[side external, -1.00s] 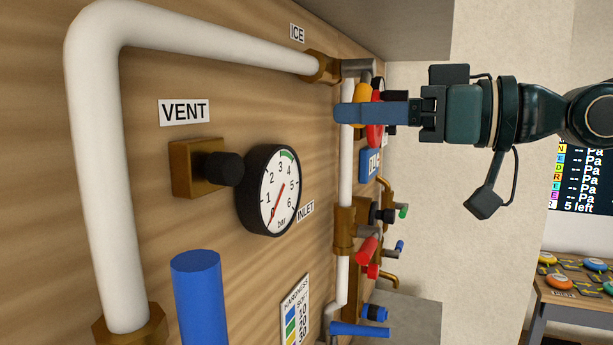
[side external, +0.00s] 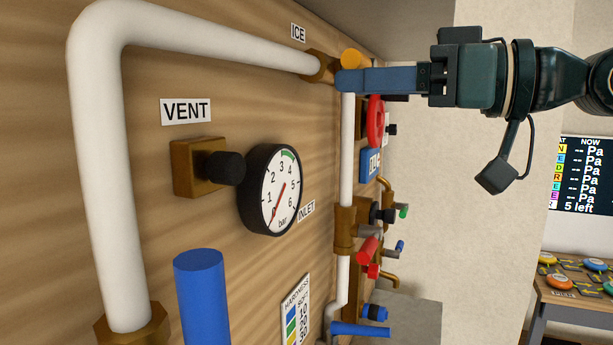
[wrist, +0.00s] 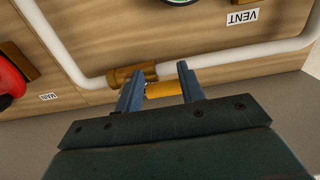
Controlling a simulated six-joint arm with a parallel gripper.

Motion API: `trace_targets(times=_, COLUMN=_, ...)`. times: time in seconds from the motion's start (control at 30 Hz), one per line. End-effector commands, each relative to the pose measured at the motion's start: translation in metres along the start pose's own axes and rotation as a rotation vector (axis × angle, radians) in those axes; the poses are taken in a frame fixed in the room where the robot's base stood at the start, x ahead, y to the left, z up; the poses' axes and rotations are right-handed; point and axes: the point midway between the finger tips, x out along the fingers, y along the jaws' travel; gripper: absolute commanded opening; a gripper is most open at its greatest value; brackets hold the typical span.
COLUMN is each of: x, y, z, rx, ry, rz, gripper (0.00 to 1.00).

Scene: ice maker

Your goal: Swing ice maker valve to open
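The ice valve has a yellow-orange handle (side external: 351,58) by the brass fitting (side external: 318,67) under the ICE label (side external: 298,33), at the pipe's upper right end. In the wrist view the handle (wrist: 163,90) lies crosswise in the gap between my blue fingers, just below the brass fitting (wrist: 131,75). My gripper (wrist: 160,90) has its fingers well apart. In the side view my gripper (side external: 348,80) comes in from the right, with its fingertips just under the visible part of the handle. The fingers hide the rest of the valve, and contact is unclear.
A red handwheel (side external: 375,121) sits close below my fingers. A white pipe (side external: 95,180) frames the wooden panel, with the VENT valve (side external: 205,168) and a pressure gauge (side external: 270,190). More valves stand lower right. Open room lies to the right of the panel.

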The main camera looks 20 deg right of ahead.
Motion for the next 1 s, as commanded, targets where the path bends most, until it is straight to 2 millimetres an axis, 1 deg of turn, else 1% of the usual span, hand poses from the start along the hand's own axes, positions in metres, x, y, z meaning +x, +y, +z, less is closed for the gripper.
trace_targets(times=0.03, x=-0.007, y=0.001, z=-0.012, rx=-0.006, ry=0.03, rz=0.004, gripper=0.4)
trace_targets(times=0.33, x=-0.028, y=-0.001, z=-0.012, rx=-0.005, ry=0.03, rz=0.0, gripper=0.4)
trace_targets(times=0.8, x=-0.059, y=0.0, z=-0.006, rx=-0.002, ry=0.016, rz=-0.002, gripper=0.4)
trace_targets(times=1.0, x=-0.065, y=0.0, z=-0.005, rx=-0.001, ry=0.013, rz=-0.004, gripper=0.4)
